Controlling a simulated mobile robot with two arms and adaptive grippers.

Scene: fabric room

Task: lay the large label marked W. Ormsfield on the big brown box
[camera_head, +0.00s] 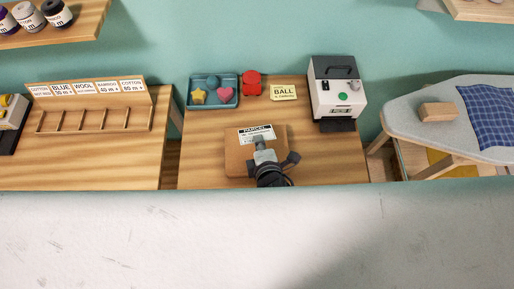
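The brown box (236,161) lies on the middle wooden table. A white label (257,134) with a black band that seems to read PARCEL is at the box's far edge, over its top; the smaller print, including any name, is too small to read. My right gripper (262,147) is above the box, with its tip at the label's near edge. Its wrist hides part of the box. I cannot tell whether its fingers are closed on the label or whether the label lies flat. My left gripper is not in view.
A teal tray (213,105) with small shapes, a red object (252,84), a yellow BALL card (283,92) and a grey-white machine (337,91) stand along the table's back. A rack table (85,165) is left, an ironing board (425,118) right. A pale surface (250,240) fills the foreground.

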